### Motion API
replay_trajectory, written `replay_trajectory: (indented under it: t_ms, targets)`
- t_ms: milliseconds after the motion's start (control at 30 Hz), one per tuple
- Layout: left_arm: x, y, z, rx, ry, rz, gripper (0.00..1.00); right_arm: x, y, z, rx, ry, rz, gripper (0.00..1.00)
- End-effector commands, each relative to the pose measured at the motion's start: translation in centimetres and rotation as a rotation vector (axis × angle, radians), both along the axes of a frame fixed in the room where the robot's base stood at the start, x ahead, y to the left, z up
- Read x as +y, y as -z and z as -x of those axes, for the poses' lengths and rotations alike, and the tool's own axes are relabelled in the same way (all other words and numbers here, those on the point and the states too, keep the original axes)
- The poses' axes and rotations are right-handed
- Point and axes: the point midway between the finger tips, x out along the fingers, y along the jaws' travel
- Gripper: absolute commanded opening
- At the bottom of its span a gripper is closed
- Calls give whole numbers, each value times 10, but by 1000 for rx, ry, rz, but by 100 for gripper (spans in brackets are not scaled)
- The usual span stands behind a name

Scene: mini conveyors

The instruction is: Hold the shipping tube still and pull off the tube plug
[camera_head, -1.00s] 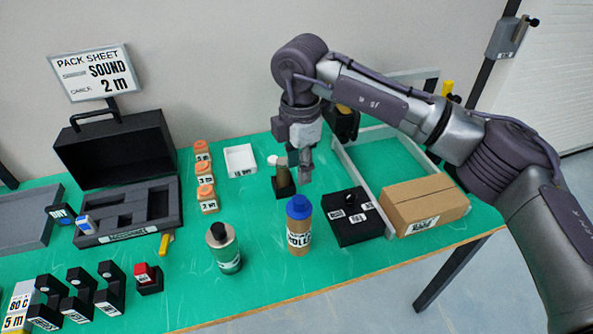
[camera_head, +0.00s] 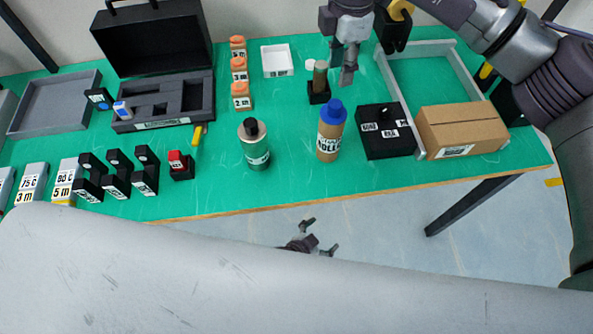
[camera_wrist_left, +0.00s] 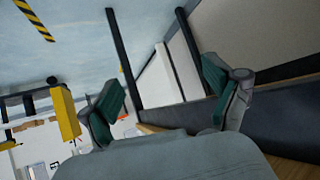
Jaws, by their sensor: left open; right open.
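The shipping tube (camera_head: 327,151) is a brown upright cylinder with a dark-lettered label, standing on the green table near its front edge. The blue tube plug (camera_head: 334,111) sits in its top end. My right gripper (camera_head: 342,76) is open and empty, pointing down behind and slightly right of the plug, apart from it. My left gripper (camera_head: 320,238) is open and empty, beyond the table's front edge and below the tube in the picture. My left arm fills the bottom of the head view. The left wrist view shows the spread green-padded fingers (camera_wrist_left: 163,82) with nothing between them.
A green bottle (camera_head: 255,146) stands left of the tube. A black box (camera_head: 372,145) and a cardboard box (camera_head: 470,125) are to its right. A dark holder (camera_head: 318,97) with a brown upright piece is behind it. Bare table lies between bottle and tube.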

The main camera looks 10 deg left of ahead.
Motion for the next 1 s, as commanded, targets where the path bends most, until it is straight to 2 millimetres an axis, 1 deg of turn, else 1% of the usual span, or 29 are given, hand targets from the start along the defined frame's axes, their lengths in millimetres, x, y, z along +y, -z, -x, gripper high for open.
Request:
replay_trajectory:
  t_ms: [33, 67, 100, 200, 267, 300, 367, 400, 433, 467, 500, 667, 700, 767, 800, 900, 1000]
  targets:
    - [-20, -24, -7, -52, 34, 33, 90, 0, 0, 0, 0, 0, 0, 42]
    - [-31, -37, -10, -80, 52, 49, 90, 0, 0, 0, 0, 0, 0, 42]
    - [-44, -54, -13, -115, 76, 71, 90, 0, 0, 0, 0, 0, 0, 42]
    - [-73, -93, -15, -191, 126, 122, 90, 0, 0, 0, 0, 0, 0, 42]
    - [-87, -114, -15, -229, 153, 150, 90, 0, 0, 0, 0, 0, 0, 42]
    - [-96, -127, -14, -255, 170, 169, 90, 0, 0, 0, 0, 0, 0, 42]
    - [-108, -147, -13, -291, 192, 196, 90, 0, 0, 0, 0, 0, 0, 42]
    - [-114, -161, -11, -314, 206, 217, 90, 0, 0, 0, 0, 0, 0, 42]
    - [-118, -171, -10, -332, 215, 234, 90, 0, 0, 0, 0, 0, 0, 42]
    - [-118, -182, -10, -348, 215, 255, 90, 0, 0, 0, 0, 0, 0, 42]
    - [-109, -193, -13, -363, 199, 291, 90, 0, 0, 0, 0, 0, 0, 42]
    - [-48, -200, -33, -376, 70, 362, 90, 0, 0, 0, 0, 0, 0, 42]
    - [-31, -202, -38, -386, 37, 375, 90, 0, 0, 0, 0, 0, 0, 42]
    - [-7, -207, -44, -404, -13, 394, 90, 0, 0, 0, 0, 0, 0, 42]
    - [9, -210, -48, -417, -43, 403, 90, 0, 0, 0, 0, 0, 0, 42]
    - [44, -218, -56, -450, -114, 422, 90, 0, 0, 0, 0, 0, 0, 42]
    - [68, -224, -61, -476, -160, 430, 90, 0, 0, 0, 0, 0, 0, 42]
